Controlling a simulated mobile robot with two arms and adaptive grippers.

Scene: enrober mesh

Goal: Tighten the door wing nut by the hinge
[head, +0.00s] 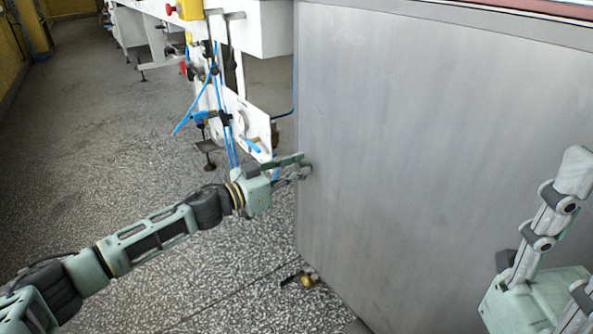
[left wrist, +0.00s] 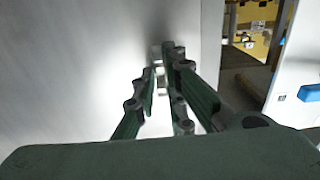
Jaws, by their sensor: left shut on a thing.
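A large brushed grey metal door panel (head: 430,150) fills the right of the head view and the left of the left wrist view (left wrist: 70,70). My left gripper (head: 303,167) reaches in from the left to the panel's left edge. In the left wrist view its fingers (left wrist: 161,75) close on a small pale metal piece (left wrist: 157,54) at the panel face, which seems to be the wing nut. The fingers hide most of it, and I cannot make out its wings or the hinge. My right gripper (head: 577,220) is at the lower right, fingers apart, partly out of frame.
White machine frames with blue hoses (head: 216,80) and a red button on a yellow box (head: 188,9) stand behind, left of the panel. A small brass-coloured fitting (head: 307,280) is near the floor by the panel's lower edge. The speckled floor (head: 90,130) at left is clear.

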